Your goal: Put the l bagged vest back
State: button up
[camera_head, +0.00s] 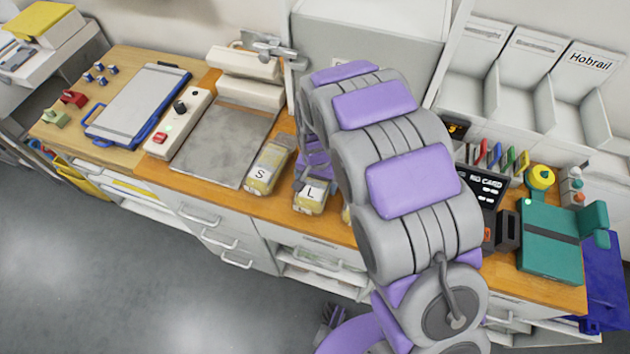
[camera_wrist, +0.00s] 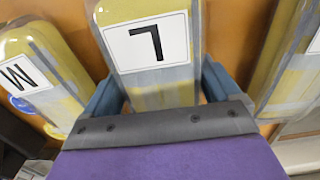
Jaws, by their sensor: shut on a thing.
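The L bagged vest (camera_head: 311,196) is a yellow and grey packet with a white label reading L. It lies near the front edge of the wooden counter in the head view. In the wrist view the L bagged vest (camera_wrist: 150,48) lies between my gripper's blue fingers. My gripper (camera_wrist: 160,90) is shut on it, one finger on each side. In the head view my arm hides most of the gripper. The S bagged vest (camera_head: 262,168) lies to its left. The M bagged vest (camera_wrist: 36,80) shows at the left of the wrist view, and another packet (camera_wrist: 290,65) at the right.
A grey metal plate (camera_head: 222,142) of a sealer-like machine lies left of the packets. A blue-framed board (camera_head: 138,102) is further left. A black card reader (camera_head: 484,190) and a teal box (camera_head: 550,242) stand on the right. White bins (camera_head: 530,85) are behind.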

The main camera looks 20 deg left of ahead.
jog(key=shift+a+f, duration=0.1)
jog(key=shift+a, duration=0.15)
jog(key=o, duration=0.9)
jog(key=shift+a+f, duration=0.1)
jog(key=shift+a, duration=0.3)
jog(key=shift+d, duration=0.15)
jog(key=shift+d, duration=0.15)
